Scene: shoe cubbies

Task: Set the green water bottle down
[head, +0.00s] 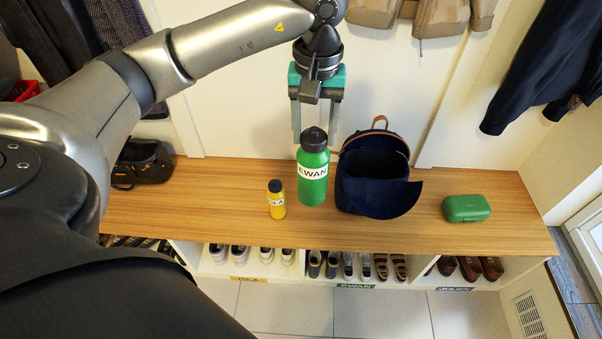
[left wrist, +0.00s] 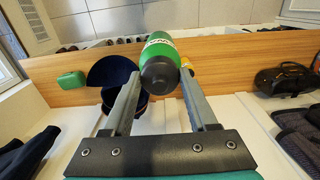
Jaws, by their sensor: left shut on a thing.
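The green water bottle (head: 313,185), with a dark cap and a white EWAN label, is upright at the bench (head: 230,225). I cannot tell whether its base touches the wood. My left gripper (head: 316,136) points down from above, shut on the bottle near its cap. In the left wrist view the bottle (left wrist: 161,52) shows cap-first between the fingertips of the gripper (left wrist: 160,75). My right gripper is in neither view.
A small yellow bottle (head: 277,203) stands to the left and an open navy backpack (head: 375,190) close to the right. A green case (head: 466,208) lies farther right, a dark bag (head: 143,163) at the left. Shoes fill cubbies below. Bench wood before the bottle is clear.

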